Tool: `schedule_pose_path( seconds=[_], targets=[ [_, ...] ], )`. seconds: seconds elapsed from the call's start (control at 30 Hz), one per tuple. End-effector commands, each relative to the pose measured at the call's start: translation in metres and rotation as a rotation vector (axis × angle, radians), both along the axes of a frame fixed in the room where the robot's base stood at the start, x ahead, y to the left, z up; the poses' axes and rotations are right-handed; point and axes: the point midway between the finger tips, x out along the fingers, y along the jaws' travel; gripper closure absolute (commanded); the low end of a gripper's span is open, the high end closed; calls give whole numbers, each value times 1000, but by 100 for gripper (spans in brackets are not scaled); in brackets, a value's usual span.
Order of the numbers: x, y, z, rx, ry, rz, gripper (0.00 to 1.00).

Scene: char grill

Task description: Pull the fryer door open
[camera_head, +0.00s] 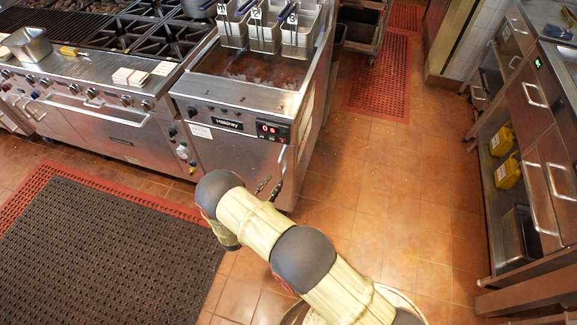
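The fryer (245,110) stands at top centre, with frying baskets hung over its oil vat. Its stainless front door (228,158) lies below the control panel and looks shut. A slim vertical handle (282,160) shows near the door's right edge. My arm reaches up from the bottom right, and its links cover the lower part of the door. My gripper (268,188) shows only as small dark finger parts just beyond the arm, close to the lower end of the handle. Whether it touches the handle, and how wide its fingers are, cannot be made out.
A range with a griddle (90,85) adjoins the fryer on the left. A dark rubber mat (100,250) with a red border covers the floor at lower left. A counter with drawers and shelves (535,130) lines the right. The tiled floor (400,190) between is clear.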

Motion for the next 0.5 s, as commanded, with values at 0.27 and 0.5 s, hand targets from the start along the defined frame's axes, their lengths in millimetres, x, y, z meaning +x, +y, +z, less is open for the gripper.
schedule_pose_path(
  seconds=[0.27, 0.5],
  targets=[
    [19, -3, 11, -31, -32, 30, 70],
    [50, -23, 10, -30, -31, 28, 70]
  ],
)
